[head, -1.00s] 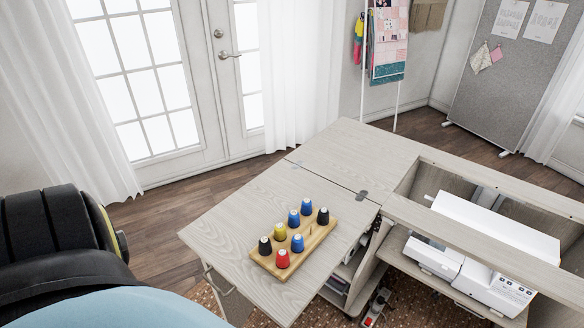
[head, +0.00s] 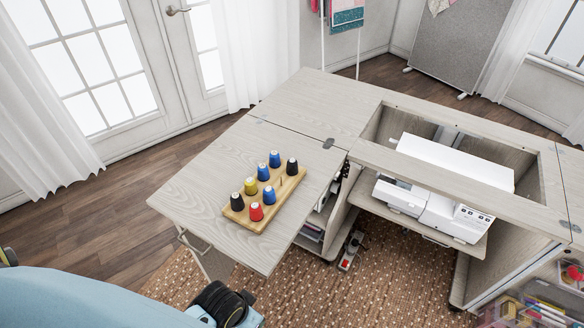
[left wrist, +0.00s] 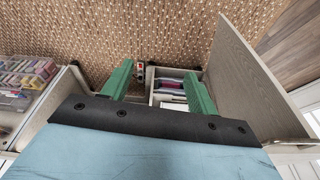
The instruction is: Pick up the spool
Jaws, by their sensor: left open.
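Several thread spools stand upright on a wooden peg board (head: 240,222) on the cabinet's fold-out leaf: a red spool (head: 257,212), a yellow spool (head: 250,187), blue spools (head: 274,158) and black spools (head: 292,166). Which spool the task means cannot be told. My left gripper (left wrist: 157,76) shows in the left wrist view with two green fingers spread apart and nothing between them. No spool shows in that view. In the head view my left arm is at the lower left, apart from the spools; its fingers do not show there. My right gripper is in no view.
The pale wood cabinet leaf (head: 190,190) has clear surface around the board. A white sewing machine (head: 450,160) sits in the cabinet opening at right. A patterned rug (head: 390,270) lies below. A clear box of supplies (head: 535,305) is at the lower right.

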